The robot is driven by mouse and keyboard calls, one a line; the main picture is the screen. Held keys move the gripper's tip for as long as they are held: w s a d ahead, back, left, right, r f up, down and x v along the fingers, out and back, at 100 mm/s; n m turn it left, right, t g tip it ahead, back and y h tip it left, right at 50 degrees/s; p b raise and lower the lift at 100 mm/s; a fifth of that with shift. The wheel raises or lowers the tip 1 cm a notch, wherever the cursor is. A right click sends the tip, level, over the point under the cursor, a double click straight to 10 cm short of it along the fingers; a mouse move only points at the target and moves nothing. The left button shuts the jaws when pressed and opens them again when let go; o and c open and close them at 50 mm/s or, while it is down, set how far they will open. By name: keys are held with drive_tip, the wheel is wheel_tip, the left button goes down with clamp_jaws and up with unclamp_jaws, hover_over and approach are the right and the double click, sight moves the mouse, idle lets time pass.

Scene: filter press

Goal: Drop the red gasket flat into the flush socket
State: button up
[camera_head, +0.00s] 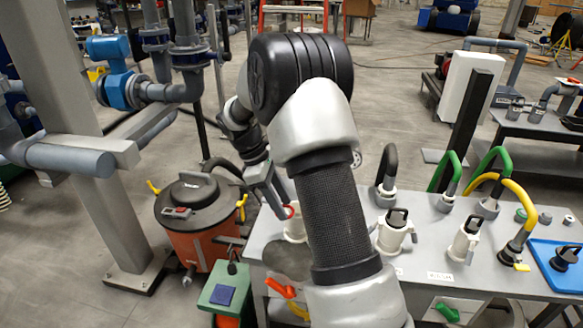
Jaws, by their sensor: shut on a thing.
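My gripper (283,207) is at the left part of the grey bench, left of my own forearm. It is shut on the red gasket (290,212), a small ring at its fingertips. A white socket (295,233) stands on the bench just below the gasket, partly behind my arm; it looks like the flush socket, but no label on it can be read. The gasket appears above or at the socket's rim; whether they touch cannot be told. My arm hides part of the bench.
The grey bench (430,265) carries two white fittings with black caps (394,230) (467,238), black, green and yellow hoses, and a blue tray (555,262) at right. An orange drum vacuum (195,225) and a green box (222,290) stand left of the bench.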

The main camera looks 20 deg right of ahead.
drive_tip(key=w+d+r+n+t+p, duration=0.2)
drive_tip(key=w+d+n+t+p, duration=0.4)
drive_tip(key=n, duration=0.9)
drive_tip(key=shift+n+y, duration=0.3)
drive_tip(key=shift+y, duration=0.1)
drive_tip(key=f+b, duration=0.2)
drive_tip(key=b, duration=0.1)
drive_tip(key=f+b, duration=0.3)
drive_tip(key=d+f+b, duration=0.1)
drive_tip(key=f+b, duration=0.1)
drive_tip(key=b, duration=0.1)
drive_tip(key=shift+s+f, duration=0.15)
drive_tip(key=shift+f, duration=0.2)
drive_tip(key=o, duration=0.7)
drive_tip(key=shift+o, duration=0.2)
